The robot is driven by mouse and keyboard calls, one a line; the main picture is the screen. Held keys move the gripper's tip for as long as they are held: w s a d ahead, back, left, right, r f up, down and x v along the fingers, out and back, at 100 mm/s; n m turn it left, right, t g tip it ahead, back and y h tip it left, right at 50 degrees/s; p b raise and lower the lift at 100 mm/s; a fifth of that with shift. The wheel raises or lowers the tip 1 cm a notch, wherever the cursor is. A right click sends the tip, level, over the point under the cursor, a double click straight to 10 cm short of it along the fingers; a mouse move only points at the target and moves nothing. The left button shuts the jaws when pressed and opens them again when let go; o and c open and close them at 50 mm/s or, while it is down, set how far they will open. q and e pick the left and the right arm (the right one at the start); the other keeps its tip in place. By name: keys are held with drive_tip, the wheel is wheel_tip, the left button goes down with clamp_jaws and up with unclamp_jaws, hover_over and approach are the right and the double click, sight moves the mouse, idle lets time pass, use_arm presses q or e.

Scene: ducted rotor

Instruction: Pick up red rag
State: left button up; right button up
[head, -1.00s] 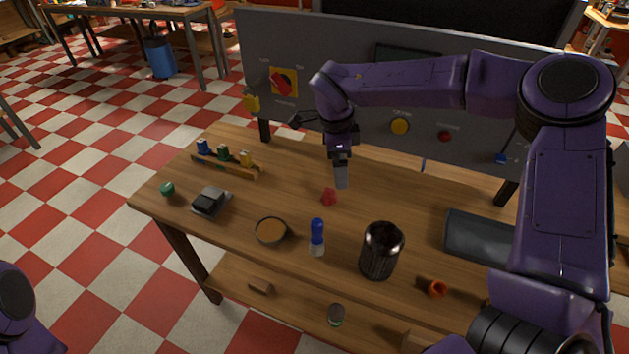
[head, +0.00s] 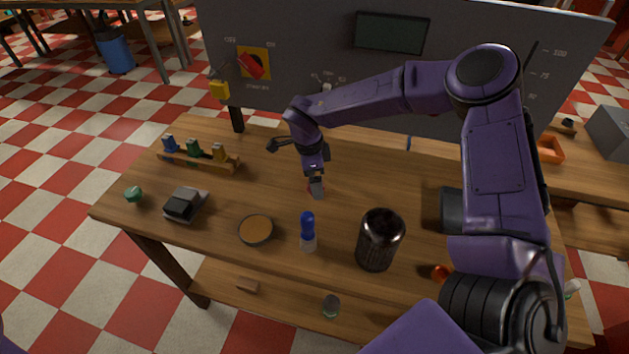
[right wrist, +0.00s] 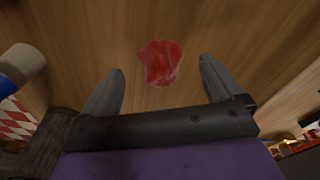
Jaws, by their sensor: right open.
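The red rag (right wrist: 160,62) lies crumpled on the wooden table in the right wrist view, ahead of and between the two fingertips. My right gripper (head: 317,190) points down just over the rag. In the right wrist view its fingers (right wrist: 158,78) are spread apart with nothing between them, and I cannot tell the exact height above the table. My left gripper is not in view.
A blue-capped bottle (head: 308,232), a dark metal canister (head: 380,240) and a round dish (head: 256,230) stand nearer the front. A rack (head: 200,160) with coloured pieces is at the left. A grey panel (head: 300,60) rises behind. Bare wood lies around the rag.

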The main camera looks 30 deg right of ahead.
drive_tip(key=shift+d+f, duration=0.1)
drive_tip(key=shift+f, duration=0.7)
drive_tip(key=c, duration=1.1)
drive_tip(key=shift+r, duration=0.15)
drive_tip(key=shift+r, duration=0.3)
drive_tip(key=r, duration=0.3)
drive_tip(key=shift+s+b, duration=0.2)
drive_tip(key=shift+b, duration=0.2)
drive_tip(key=s+a+r+b, duration=0.1)
drive_tip(key=s+r, duration=0.2)
drive_tip(key=s, duration=0.1)
drive_tip(key=s+a+r, duration=0.2)
drive_tip(key=s+r, duration=0.1)
drive_tip(key=s, duration=0.1)
drive_tip(key=s+a+r+b, duration=0.1)
drive_tip(key=s+r, duration=0.2)
drive_tip(key=s, duration=0.2)
drive_tip(key=shift+a+r+b, duration=0.1)
drive_tip(key=shift+a+b, duration=0.15)
drive_tip(key=shift+b, duration=0.05)
